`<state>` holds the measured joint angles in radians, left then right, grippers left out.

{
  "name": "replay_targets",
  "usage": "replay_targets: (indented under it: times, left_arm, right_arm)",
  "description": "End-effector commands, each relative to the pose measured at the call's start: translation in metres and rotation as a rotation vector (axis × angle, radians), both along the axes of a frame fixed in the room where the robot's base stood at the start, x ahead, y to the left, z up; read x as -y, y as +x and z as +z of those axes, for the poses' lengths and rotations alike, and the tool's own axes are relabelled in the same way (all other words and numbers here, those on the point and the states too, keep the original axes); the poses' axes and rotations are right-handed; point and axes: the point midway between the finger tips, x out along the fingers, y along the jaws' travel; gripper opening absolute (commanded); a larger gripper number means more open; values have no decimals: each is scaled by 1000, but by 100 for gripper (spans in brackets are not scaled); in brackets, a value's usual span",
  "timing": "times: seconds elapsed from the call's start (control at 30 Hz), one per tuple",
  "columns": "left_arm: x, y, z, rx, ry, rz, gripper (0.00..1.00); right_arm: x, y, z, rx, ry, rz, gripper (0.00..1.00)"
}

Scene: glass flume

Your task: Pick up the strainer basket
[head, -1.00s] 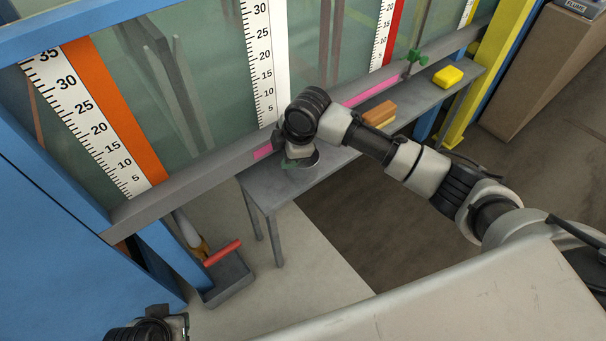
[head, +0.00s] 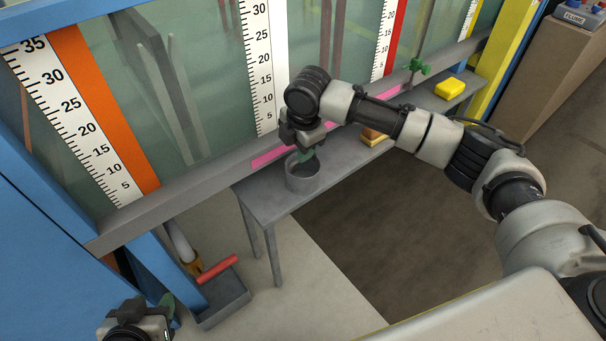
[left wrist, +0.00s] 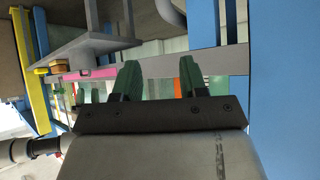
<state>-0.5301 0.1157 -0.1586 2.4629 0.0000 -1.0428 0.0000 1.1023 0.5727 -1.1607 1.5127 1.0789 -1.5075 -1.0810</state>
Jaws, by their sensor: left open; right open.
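A grey round cup-like vessel, which looks like the strainer basket (head: 302,183), stands upright on the near end of the narrow grey bench (head: 264,203). My right gripper (head: 306,156) points down at the basket's far rim. Its green fingers partly cover the rim, and I cannot tell whether one reaches inside. It is open and not holding the basket. My left gripper (head: 168,303) is low at the left, well away from the basket. Its two green fingers are apart and empty in the left wrist view (left wrist: 160,75).
The glass flume wall with ruler strips (head: 257,60) and its grey rail (head: 190,195) run behind the bench. An orange-brown block (head: 374,137) and a yellow sponge-like block (head: 450,87) lie further along. A grey floor tray (head: 226,300) with a red bar (head: 217,268) stands left.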

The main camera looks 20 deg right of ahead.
Motion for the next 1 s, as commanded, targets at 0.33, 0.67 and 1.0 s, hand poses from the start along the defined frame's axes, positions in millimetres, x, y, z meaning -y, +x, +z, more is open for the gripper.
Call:
replay_targets:
  times: [0.33, 0.67, 1.0]
  left_arm:
    - [13, 28, 26, 278, -65, -20, 43]
    - [23, 44, 60, 547, -129, -37, 43]
    - [24, 44, 64, 571, -136, -39, 43]
  right_arm:
    - [-1, 5, -26, -1, 0, -1, 42]
    - [-3, 9, -50, 1, 0, 1, 42]
    - [-3, 10, -51, 1, 0, 1, 38]
